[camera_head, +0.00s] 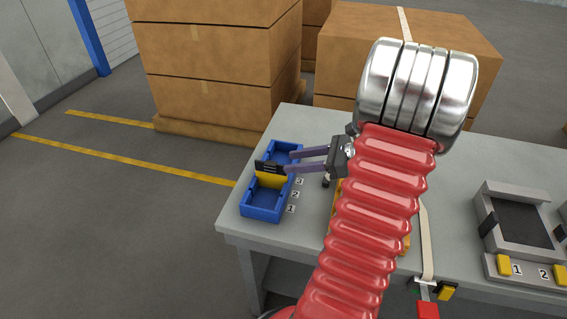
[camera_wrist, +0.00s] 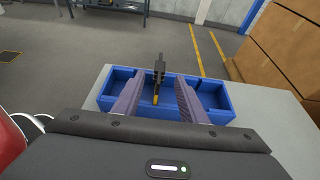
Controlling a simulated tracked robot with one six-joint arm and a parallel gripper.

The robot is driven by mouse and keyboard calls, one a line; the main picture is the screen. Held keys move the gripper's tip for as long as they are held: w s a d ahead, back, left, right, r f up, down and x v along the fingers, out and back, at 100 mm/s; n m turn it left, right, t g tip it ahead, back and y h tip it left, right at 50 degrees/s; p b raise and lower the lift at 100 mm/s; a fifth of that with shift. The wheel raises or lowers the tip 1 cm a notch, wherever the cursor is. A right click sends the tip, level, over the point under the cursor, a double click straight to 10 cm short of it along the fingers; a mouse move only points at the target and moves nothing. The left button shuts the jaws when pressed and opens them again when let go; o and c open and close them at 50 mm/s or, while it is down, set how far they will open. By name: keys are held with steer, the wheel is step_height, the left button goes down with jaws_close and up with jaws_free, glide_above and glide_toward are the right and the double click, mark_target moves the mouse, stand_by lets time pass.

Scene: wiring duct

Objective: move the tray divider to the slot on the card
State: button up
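A blue tray (camera_head: 262,205) sits on the left end of the grey table, with number labels 3, 2 and 1 (camera_head: 295,195) along its right side. A yellow tray divider (camera_head: 272,180) with a black grip on top stands across the tray, close to labels 2 and 3. In the wrist view the divider (camera_wrist: 156,98) stands upright near the tray's middle. My gripper (camera_head: 287,161) reaches over the tray from the right. In the wrist view its purple fingers (camera_wrist: 159,88) are apart, one on each side of the black grip, with gaps visible. No readable card shows.
Cardboard boxes (camera_head: 215,60) are stacked behind the table. A grey fixture with a dark panel (camera_head: 520,225) and yellow blocks numbered 1 and 2 stands at the right. A pale strap (camera_head: 427,245) runs over the front edge.

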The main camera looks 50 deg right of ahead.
steer(key=shift+v, duration=0.8)
steer(key=shift+w+a, duration=0.1)
steer(key=shift+a, duration=0.05)
steer(key=w+a+r+n+g, duration=0.15)
steer(key=a+n+g, duration=0.35)
steer(key=a, duration=0.5)
steer(key=w+a+r+n+g, duration=0.1)
steer(key=a+r+n+g, duration=0.1)
steer(key=a+n, duration=0.7)
steer(key=s+a+r+n+h, duration=0.2)
steer(key=s+a+n+h, duration=0.1)
steer(key=a+n, duration=0.5)
steer(key=s+a+r+n+h, duration=0.3)
steer(key=s+a+n, duration=0.1)
steer(key=a+n, duration=0.4)
steer(key=shift+s+a+n+t, duration=0.2)
steer(key=shift+a+n+t, duration=0.1)
steer(key=shift+r, duration=0.15)
